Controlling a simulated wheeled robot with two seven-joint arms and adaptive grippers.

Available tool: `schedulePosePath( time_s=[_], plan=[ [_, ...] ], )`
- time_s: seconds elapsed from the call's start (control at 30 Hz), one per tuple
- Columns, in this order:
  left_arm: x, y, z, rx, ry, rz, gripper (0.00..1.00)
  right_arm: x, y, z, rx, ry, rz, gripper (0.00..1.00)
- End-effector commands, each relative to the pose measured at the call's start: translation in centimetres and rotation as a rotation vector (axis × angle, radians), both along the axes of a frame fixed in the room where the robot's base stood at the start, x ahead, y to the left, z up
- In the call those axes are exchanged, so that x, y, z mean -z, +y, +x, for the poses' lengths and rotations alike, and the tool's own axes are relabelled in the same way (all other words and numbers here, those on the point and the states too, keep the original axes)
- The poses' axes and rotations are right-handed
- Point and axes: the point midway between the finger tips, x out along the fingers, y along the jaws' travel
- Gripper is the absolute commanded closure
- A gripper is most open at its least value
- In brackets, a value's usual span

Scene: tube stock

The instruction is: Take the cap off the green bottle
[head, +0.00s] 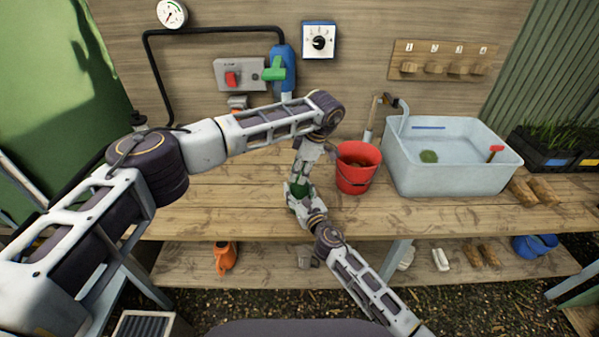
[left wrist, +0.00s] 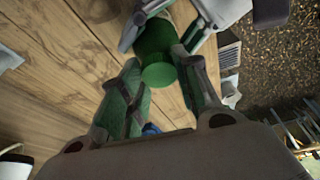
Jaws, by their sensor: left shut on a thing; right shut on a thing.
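The green bottle (head: 301,189) is mostly hidden between my two grippers, in front of the red bucket, above the bench's front part. In the left wrist view its green cap (left wrist: 158,74) faces the camera. My left gripper (head: 302,177) comes down from above and is shut on the cap; its fingers also show in the left wrist view (left wrist: 160,62). My right gripper (head: 303,198) comes from below right and is shut on the bottle's body; its fingers show at the top of the left wrist view (left wrist: 175,22). I see no clear gap between cap and bottle.
A red bucket (head: 358,170) stands close right of the grippers. A grey basin (head: 450,180) is further right on the wooden bench (head: 220,205). The bench's left part is clear under my left arm.

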Motion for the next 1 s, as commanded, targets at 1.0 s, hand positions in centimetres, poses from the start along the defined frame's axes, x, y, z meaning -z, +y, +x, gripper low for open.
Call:
schedulePosePath(
  time_s=[1.0],
  plan=[
    [-0.03,0.27,0.52,-1.088,0.000,0.000,0.97,0.05,-0.09,0.02,0.002,0.001,-0.001,1.00]
  ],
)
